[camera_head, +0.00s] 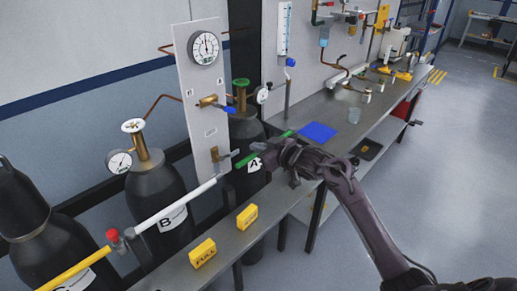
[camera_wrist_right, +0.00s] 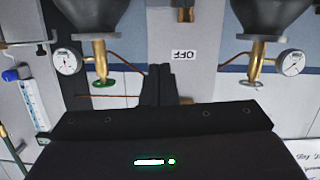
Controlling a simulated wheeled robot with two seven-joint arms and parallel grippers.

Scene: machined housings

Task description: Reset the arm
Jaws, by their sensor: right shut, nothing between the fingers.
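My right arm (camera_head: 350,195) reaches in from the lower right of the head view, over the bench. Its dark gripper (camera_head: 262,152) is beside the grey panel, near the green pipe section and the black cylinder marked A (camera_head: 252,165). I cannot tell from the head view whether it touches them. In the right wrist view, which looks upside down, the two fingers (camera_wrist_right: 160,84) are together and empty, in front of the panel with its "OFF" label (camera_wrist_right: 185,54). My left gripper is not in view.
Cylinder B (camera_head: 160,195) and another cylinder (camera_head: 50,240) stand at left. A panel carries a gauge (camera_head: 204,48) and blue-handled valve (camera_head: 217,106). Yellow blocks (camera_head: 203,253) (camera_head: 247,217) and a blue mat (camera_head: 318,132) lie on the bench. The floor at right is clear.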

